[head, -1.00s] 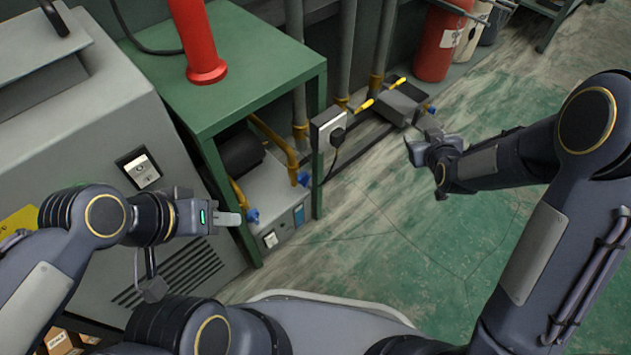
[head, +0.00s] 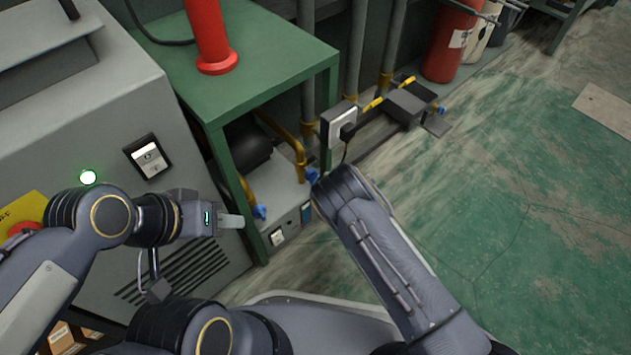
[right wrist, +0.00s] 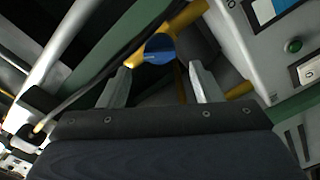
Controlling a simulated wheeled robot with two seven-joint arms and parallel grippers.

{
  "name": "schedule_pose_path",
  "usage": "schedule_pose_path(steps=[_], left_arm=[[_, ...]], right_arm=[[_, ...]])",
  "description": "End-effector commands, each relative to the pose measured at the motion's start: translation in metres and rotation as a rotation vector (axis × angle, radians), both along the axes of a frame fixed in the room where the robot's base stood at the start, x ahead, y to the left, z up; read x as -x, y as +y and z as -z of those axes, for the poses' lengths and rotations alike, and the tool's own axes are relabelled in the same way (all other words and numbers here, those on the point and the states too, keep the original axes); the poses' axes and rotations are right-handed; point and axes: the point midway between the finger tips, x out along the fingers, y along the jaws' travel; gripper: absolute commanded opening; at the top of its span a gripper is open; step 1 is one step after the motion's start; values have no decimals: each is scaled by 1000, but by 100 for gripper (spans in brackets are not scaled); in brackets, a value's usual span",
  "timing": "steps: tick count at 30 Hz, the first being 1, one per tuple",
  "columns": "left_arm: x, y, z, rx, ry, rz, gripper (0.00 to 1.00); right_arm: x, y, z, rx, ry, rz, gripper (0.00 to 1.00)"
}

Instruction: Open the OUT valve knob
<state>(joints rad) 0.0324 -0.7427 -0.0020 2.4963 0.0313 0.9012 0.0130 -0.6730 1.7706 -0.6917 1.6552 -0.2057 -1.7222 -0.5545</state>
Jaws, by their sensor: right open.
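Two blue valve knobs sit on yellow pipes at the green stand: a left one (head: 259,212) and a right one (head: 312,175). I cannot read an OUT label on either. In the right wrist view, a blue knob (right wrist: 160,48) on a yellow pipe lies just beyond and between the fingertips of my right gripper (right wrist: 160,70). That gripper is open, with its fingers apart on either side. In the head view my right forearm hides it beside the right knob. My left gripper (head: 231,221) is beside the left knob, its finger gap not visible.
A green stand (head: 270,65) carries a red cylinder (head: 210,35) above the pipes. A grey machine (head: 95,120) with a lit green lamp (head: 88,177) is at left. A socket box (head: 338,124) is behind the right knob.

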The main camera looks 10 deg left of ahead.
Motion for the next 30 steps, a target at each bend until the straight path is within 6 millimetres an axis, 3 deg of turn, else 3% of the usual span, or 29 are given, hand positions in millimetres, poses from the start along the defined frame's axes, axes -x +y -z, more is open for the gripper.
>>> schedule_pose_path(steps=[9,19,30], left_arm=[[0,0,19,0,0,0,36],[0,0,19,0,0,0,36],[0,0,19,0,0,0,36]], right_arm=[[-26,33,1,-1,0,1,59],[-29,37,0,1,2,2,59],[-29,36,0,0,3,2,15]])
